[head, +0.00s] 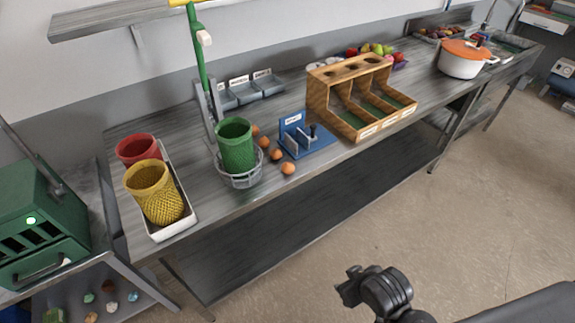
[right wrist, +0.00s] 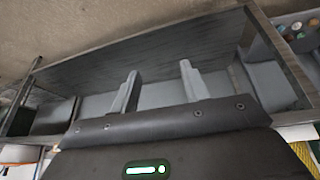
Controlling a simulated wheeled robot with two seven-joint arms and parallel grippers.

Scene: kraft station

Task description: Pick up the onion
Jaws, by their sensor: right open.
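Several small orange-brown round items lie in a loose row on the grey workbench, between the green mesh cup and the blue fixture. The front one (head: 288,168) is near the bench's front edge, with another (head: 276,154) just behind it. They may be onions, but they are too small to tell for sure. My right gripper (right wrist: 157,82) shows in the right wrist view with its two fingers apart and nothing between them. In the head view my dark right arm is at the lower right, off the bench and well away from the round items. My left gripper is not in view.
A green mesh cup (head: 236,146) stands in a wire holder. A blue fixture (head: 305,137) and a wooden bin (head: 335,100) stand to the right. Red (head: 138,149) and yellow (head: 155,193) cups sit in a white tray (head: 172,230). A white pot (head: 462,65) is farther right. Floor in front is clear.

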